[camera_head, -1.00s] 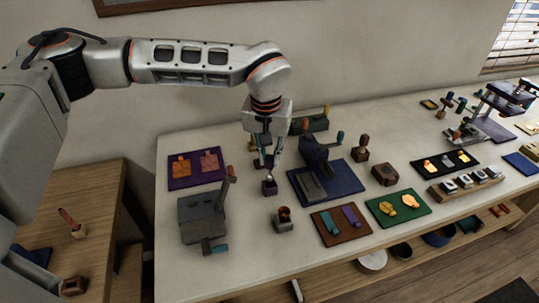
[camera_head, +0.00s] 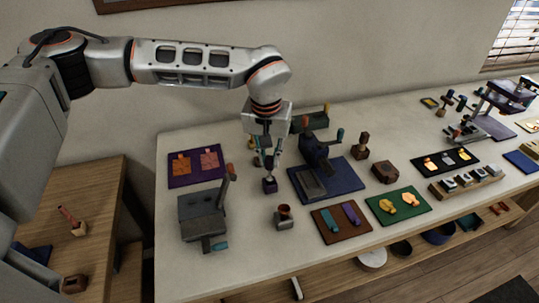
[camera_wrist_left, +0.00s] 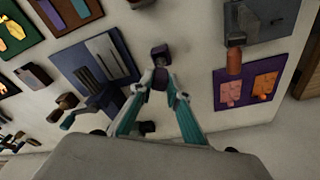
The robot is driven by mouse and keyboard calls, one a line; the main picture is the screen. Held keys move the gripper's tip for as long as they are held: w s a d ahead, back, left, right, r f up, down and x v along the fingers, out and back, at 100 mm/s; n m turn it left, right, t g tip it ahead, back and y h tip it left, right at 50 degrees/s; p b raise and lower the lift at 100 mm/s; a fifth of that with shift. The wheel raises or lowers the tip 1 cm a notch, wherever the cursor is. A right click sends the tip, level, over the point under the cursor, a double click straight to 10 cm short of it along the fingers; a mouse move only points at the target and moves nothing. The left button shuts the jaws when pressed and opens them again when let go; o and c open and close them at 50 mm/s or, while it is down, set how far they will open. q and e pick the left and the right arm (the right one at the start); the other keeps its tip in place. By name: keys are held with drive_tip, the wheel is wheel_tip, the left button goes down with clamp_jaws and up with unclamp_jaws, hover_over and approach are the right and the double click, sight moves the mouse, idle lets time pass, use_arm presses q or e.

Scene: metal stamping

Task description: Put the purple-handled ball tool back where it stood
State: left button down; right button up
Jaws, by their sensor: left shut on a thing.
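My left gripper (camera_head: 269,168) points down over the table and is shut on the purple-handled ball tool, which shows small between the fingertips in the left wrist view (camera_wrist_left: 160,79). The fingers hide most of the handle. A small dark purple block (camera_head: 270,186) stands on the table right below the tool; it also shows just beyond the fingertips in the left wrist view (camera_wrist_left: 160,54). The tool's lower end is at or just above the block's top; I cannot tell whether it is inside. My right gripper is not in view.
A grey press (camera_head: 202,214) with an upright handle stands left of the block. A blue-based machine (camera_head: 340,183) stands close on the right. A small cup-like holder (camera_head: 284,218) is in front. A purple mat (camera_head: 181,181) with orange pieces lies behind left.

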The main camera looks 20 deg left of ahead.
use_arm(q)
drive_tip(key=shift+f, duration=0.1)
idle(0.3)
drive_tip(key=shift+f+b, duration=0.35)
drive_tip(key=shift+f, duration=0.4)
drive_tip(key=shift+f, duration=0.1)
drive_tip(key=shift+f, duration=0.45)
drive_tip(key=c, duration=1.8)
unclamp_jaws()
drive_tip(key=shift+c, duration=0.2)
wheel_tip(320, 180, up, 12)
drive_tip(key=s, duration=0.1)
drive_tip(key=shift+s, duration=0.4)
